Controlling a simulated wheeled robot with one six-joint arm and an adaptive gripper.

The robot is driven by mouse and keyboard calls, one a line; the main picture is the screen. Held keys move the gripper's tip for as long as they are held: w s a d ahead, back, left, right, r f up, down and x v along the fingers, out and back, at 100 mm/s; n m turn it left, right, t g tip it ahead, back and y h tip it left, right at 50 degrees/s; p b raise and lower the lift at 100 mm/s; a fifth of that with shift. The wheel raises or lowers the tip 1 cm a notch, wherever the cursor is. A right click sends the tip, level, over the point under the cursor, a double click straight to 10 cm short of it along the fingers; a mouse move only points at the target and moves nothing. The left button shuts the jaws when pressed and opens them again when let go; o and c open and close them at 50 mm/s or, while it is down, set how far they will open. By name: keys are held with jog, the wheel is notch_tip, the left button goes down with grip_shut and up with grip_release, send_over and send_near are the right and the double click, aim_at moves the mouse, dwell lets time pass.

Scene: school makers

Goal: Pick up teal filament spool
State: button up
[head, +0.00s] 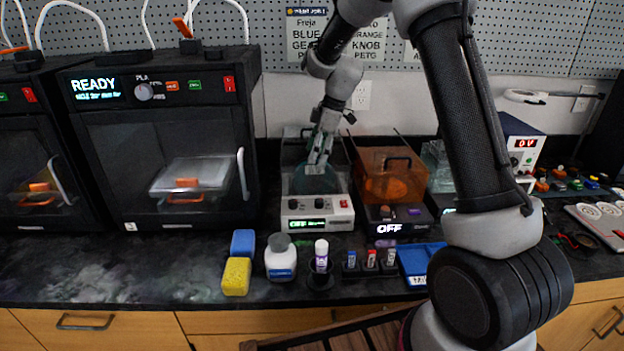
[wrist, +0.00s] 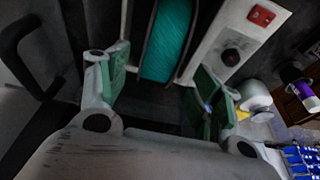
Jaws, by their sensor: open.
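The teal filament spool (wrist: 168,42) stands on edge in the wrist view, at the top centre, just beyond the fingers. In the head view its teal winding (head: 303,183) shows partly behind my gripper, in the white-fronted unit (head: 316,204) on the bench. My gripper (head: 318,164) points down over this unit. In the wrist view my gripper (wrist: 160,95) is open, with green-padded fingers to the left and right of the spool's near side. Nothing is between the pads. The spool's lower part is hidden.
An orange-lidded unit (head: 392,177) stands close to the right, and a black printer (head: 160,150) to the left. In front are a white bottle (head: 281,260), a glue stick (head: 321,255), a yellow sponge (head: 236,277) and a blue tray (head: 420,258). A pegboard wall is behind.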

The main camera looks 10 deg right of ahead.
jog(key=x, duration=0.7)
jog(key=shift+w+d+f, duration=0.1)
jog(key=c, duration=1.3)
